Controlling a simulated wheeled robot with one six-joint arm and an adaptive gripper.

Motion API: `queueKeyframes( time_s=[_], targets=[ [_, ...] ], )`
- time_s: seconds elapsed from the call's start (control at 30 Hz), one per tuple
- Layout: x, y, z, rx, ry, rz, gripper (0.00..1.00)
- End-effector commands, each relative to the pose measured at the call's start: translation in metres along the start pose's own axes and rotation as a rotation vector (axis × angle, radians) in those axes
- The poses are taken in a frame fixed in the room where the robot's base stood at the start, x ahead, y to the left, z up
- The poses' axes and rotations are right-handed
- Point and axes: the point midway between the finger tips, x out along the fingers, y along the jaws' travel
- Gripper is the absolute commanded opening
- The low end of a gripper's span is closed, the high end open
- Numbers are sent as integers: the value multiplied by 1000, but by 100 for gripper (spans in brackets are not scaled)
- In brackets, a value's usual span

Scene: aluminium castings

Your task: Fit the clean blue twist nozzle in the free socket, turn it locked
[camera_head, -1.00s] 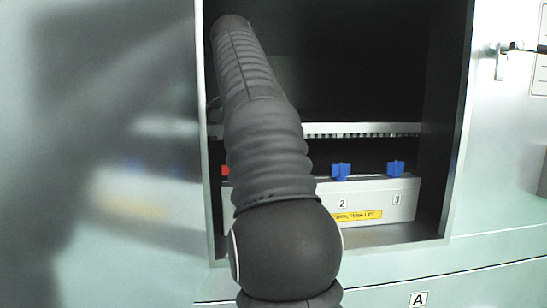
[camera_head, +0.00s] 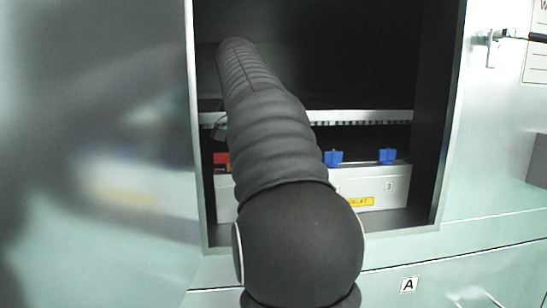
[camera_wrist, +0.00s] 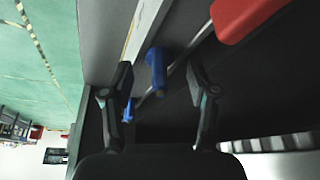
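My gripper (camera_wrist: 159,70) is open in the wrist view, its two fingers apart. A blue nozzle (camera_wrist: 156,66) shows between the fingertips, with a gap on both sides; I cannot tell how far beyond them it is. A second blue nozzle (camera_wrist: 128,110) shows smaller, near the left finger. In the head view two blue nozzles (camera_head: 333,158) (camera_head: 387,156) stand on a pale block (camera_head: 400,188) marked 3 at its right end. A red piece (camera_head: 222,158) stands at its left; a red piece (camera_wrist: 240,15) shows top right in the wrist view. My arm hides the gripper and the block's middle.
The block sits low in a dark cabinet opening with a metal frame (camera_head: 452,130). A toothed metal rail (camera_head: 360,116) runs across above the nozzles. A door handle (camera_head: 492,38) is at the upper right.

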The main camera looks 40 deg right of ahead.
Motion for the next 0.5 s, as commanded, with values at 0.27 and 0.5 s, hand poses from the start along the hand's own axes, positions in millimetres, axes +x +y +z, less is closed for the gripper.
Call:
queueKeyframes(
  time_s=[0.27,0.5],
  targets=[
    [0,0,0,0,0,0,0],
    [0,-1,0,99,-1,43,0]
  ],
)
